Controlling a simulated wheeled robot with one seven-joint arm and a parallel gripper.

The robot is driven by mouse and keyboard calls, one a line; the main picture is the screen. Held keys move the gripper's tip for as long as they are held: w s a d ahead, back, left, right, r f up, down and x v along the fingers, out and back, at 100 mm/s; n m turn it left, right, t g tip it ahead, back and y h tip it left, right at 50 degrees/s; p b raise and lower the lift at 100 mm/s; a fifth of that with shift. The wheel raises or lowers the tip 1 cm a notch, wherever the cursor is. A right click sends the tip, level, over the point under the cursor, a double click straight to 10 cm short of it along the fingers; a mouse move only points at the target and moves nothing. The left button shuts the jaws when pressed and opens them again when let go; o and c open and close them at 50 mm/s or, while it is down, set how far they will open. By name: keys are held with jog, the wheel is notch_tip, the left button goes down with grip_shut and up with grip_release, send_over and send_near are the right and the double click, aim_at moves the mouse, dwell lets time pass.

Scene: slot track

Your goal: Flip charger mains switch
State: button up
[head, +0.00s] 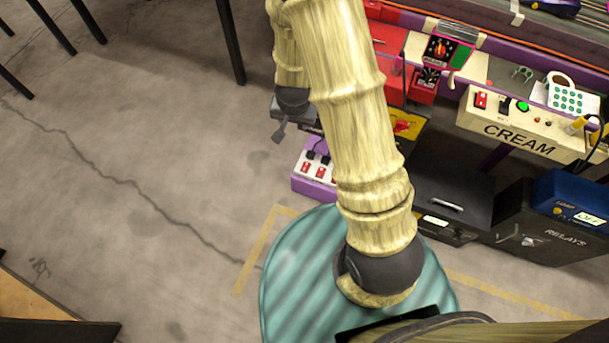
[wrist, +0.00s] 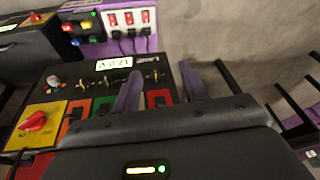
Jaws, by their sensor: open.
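A white and purple power strip with red switches and black plugs (head: 314,172) sits beside my arm in the head view. It also shows at the top of the wrist view (wrist: 128,20). I cannot tell which switch is the charger's. My gripper (wrist: 163,75) is open and empty, its two fingers apart over the edge of a dark panel (wrist: 98,80) with a white label, metal posts and coloured slots. The power strip lies beyond the fingertips. In the head view my arm hides most of the panel and part of the strip.
A red knob on a yellow plate (wrist: 35,121) is at the left in the wrist view. In the head view, the cream control box (head: 520,135) and the dark relay box (head: 550,228) stand at the right. Concrete floor (head: 130,150) is open at the left.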

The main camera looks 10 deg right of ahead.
aim_at(305, 168)
notch_tip(305, 168, down, 25)
jog(key=w+m+h+b, duration=0.1)
jog(key=m+h+b, duration=0.1)
jog(key=b, duration=1)
jog(key=shift+w+d, duration=0.3)
jog(key=shift+w, duration=0.1)
jog(key=shift+f, duration=0.1)
jog(key=b+x, duration=0.8)
jog(key=x, duration=0.9)
jog(key=shift+w+d+f+b, duration=0.1)
jog(key=shift+w+d+b, duration=0.1)
jog(key=shift+w+b, duration=0.1)
grip_shut()
